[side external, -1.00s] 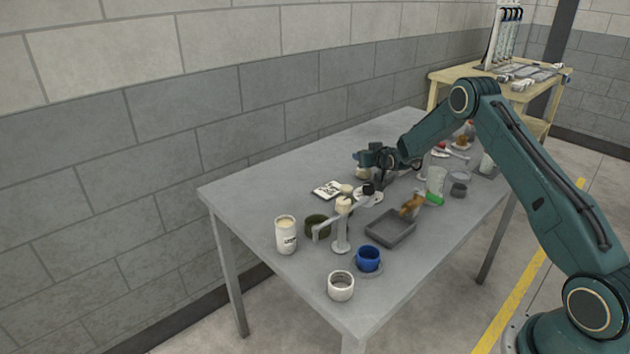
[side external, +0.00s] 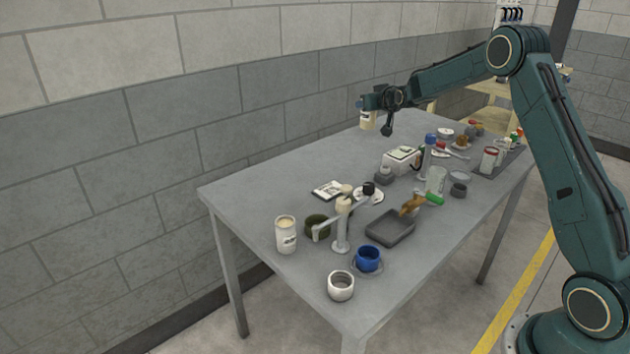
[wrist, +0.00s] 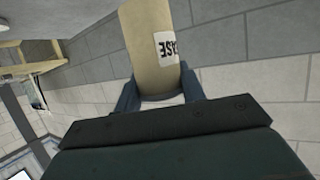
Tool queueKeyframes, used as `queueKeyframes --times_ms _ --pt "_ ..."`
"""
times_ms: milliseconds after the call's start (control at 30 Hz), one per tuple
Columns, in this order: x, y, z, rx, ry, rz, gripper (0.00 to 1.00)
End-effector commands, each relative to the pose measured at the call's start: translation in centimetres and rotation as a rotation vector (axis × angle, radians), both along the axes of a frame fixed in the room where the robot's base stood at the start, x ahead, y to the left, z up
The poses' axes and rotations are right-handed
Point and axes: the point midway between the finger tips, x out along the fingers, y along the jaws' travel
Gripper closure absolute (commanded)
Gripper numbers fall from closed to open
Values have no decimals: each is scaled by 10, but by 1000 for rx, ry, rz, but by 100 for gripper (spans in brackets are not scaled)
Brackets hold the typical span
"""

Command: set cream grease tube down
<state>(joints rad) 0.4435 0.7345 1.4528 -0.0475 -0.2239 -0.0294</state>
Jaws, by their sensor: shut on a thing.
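The cream grease tube (side external: 367,121) is held in my gripper (side external: 369,103) above the far left part of the grey table. In the wrist view the cream tube (wrist: 152,40) lies between the two fingers (wrist: 160,95), with part of a white label with black letters showing. My gripper is shut on it. In the side view the tube hangs below the gripper, and the wall is behind it. I cannot tell exactly how high it is above the table.
The table (side external: 270,172) is bare along its wall side. A white box (side external: 401,161), a blue-capped bottle (side external: 429,150), a grey tray (side external: 389,228), a lamp-like stand (side external: 341,235), a white can (side external: 286,236) and a blue cup (side external: 368,258) stand on it.

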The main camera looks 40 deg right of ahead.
Motion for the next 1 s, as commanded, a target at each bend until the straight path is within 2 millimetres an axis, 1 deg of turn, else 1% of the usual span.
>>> queueKeyframes --times_ms 33,100,267,833,933,1000 --pt "0 0 6 -1 -2 0 86" --pt "0 0 10 0 0 0 86" --pt "0 0 16 0 0 0 86" --pt "0 1 16 0 0 0 86" --pt "1 4 15 0 0 1 86" --pt "2 10 13 0 1 2 86"
